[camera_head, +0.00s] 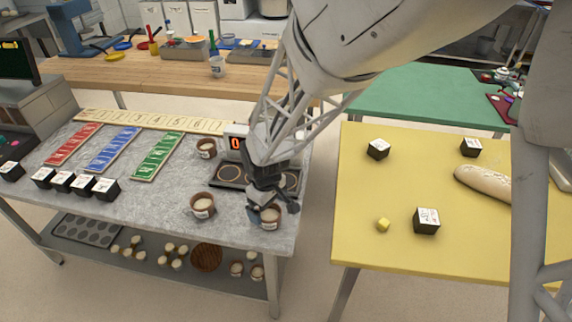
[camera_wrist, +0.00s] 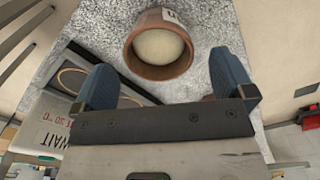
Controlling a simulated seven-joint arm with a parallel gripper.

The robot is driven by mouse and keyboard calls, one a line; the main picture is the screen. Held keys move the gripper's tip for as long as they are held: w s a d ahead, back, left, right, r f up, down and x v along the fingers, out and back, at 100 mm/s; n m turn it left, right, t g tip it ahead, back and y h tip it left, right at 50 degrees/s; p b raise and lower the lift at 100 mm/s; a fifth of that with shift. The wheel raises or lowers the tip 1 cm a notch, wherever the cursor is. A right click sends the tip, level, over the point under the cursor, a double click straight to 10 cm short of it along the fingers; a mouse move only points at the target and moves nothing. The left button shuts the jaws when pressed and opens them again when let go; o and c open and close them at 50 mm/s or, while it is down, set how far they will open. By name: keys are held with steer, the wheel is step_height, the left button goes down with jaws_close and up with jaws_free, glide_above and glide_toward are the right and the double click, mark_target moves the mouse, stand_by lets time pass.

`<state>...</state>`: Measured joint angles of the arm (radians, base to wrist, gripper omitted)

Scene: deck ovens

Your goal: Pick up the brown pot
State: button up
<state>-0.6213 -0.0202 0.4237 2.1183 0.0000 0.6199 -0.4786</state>
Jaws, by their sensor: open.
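A brown pot (camera_head: 270,218) with pale contents stands near the front right corner of the grey stone counter, just below my gripper (camera_head: 270,198). In the wrist view a brown pot (camera_wrist: 160,70) with a white label shows ahead of my gripper (camera_wrist: 162,78), between the lines of its two blue fingers. The fingers are apart and nothing is between them. Two similar brown pots stand on the counter, one to the left (camera_head: 202,207) and one farther back (camera_head: 206,149). My gripper hides part of the pot below it.
A black two-ring plate (camera_head: 228,176) and a display reading 0 (camera_head: 235,143) sit behind. Red, blue and green strips (camera_head: 157,157) and black cubes (camera_head: 104,190) lie left. A yellow table (camera_head: 385,250) stands right across a gap. A lower shelf holds more pots (camera_head: 257,272).

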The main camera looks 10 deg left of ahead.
mark_target(268, 211)
steer(key=shift+f, duration=1.55)
steer(key=shift+c, duration=0.2)
steer(key=c, duration=1)
steer(key=shift+r, duration=0.2)
steer(key=shift+r, duration=1.45)
steer(key=shift+s+d+r, duration=0.2)
steer(key=s+d, duration=0.3)
steer(key=s, duration=0.1)
steer(key=s+d+r, duration=0.1)
steer(key=s+d, duration=0.1)
steer(key=s, duration=0.2)
steer(key=s+d, duration=0.3)
steer(key=s, duration=0.1)
steer(key=shift+s+d+r, duration=0.15)
steer(key=shift+s+d, duration=0.2)
